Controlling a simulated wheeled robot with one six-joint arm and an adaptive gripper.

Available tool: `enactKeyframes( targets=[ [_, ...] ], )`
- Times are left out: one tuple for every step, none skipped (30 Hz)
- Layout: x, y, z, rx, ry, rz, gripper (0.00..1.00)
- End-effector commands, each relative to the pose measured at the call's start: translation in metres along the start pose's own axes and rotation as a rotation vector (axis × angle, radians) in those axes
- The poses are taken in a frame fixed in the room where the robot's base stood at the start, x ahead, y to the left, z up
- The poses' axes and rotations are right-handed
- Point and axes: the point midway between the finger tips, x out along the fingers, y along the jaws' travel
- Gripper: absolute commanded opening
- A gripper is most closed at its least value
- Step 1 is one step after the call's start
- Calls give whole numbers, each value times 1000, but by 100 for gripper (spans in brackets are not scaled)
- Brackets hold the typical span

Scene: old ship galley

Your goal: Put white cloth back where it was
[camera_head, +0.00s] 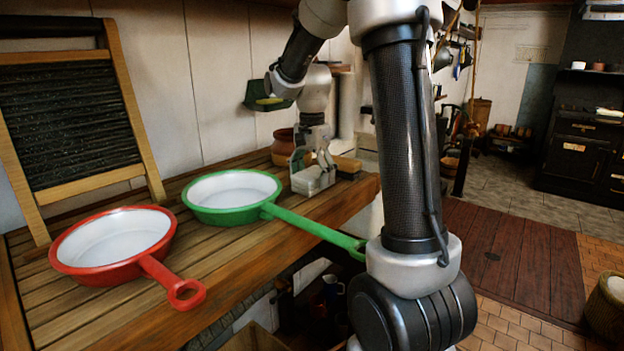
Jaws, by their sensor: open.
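A small pale folded stack, which looks like the white cloth (311,181), lies on the wooden counter (237,248) near its far right end. My gripper (315,163) points down at the cloth, with its fingers open just above or around its top. I cannot tell whether the fingers touch it. The gripper hides part of the cloth's upper side.
A green pan (231,189) stands left of the cloth, its handle reaching over the counter edge. A red pan (115,240) and a washboard (75,125) are farther left. A brown pot (283,147) and a yellowish block (346,164) stand close to the gripper.

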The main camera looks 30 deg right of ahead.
Motion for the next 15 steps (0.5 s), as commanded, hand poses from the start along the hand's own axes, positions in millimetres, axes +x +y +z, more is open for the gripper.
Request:
enactKeyframes(
  targets=[
    [-9, -1, 0, 0, 1, -3, 80],
    [-15, -1, 0, 0, 2, -4, 80],
    [-23, -1, 0, 0, 2, -4, 80],
    [-30, -1, 0, 0, 2, -5, 80],
    [-37, -1, -1, 0, 3, -5, 80],
    [-47, -1, 0, 0, 2, -4, 80],
    [-54, -1, 0, -1, 2, -5, 80],
    [-61, -1, 0, -1, 2, -4, 80],
    [-70, -1, -1, -1, 2, -4, 80],
    [-76, -1, 0, -1, 2, -4, 80],
    [-82, -1, 0, -1, 1, -3, 80],
    [-89, -1, 0, -1, 1, -2, 80],
    [-93, -1, 0, -1, 0, -2, 80],
    [-98, -1, 0, -1, 1, -2, 80],
    [-102, 0, 0, -1, 0, -1, 80]
  ],
)
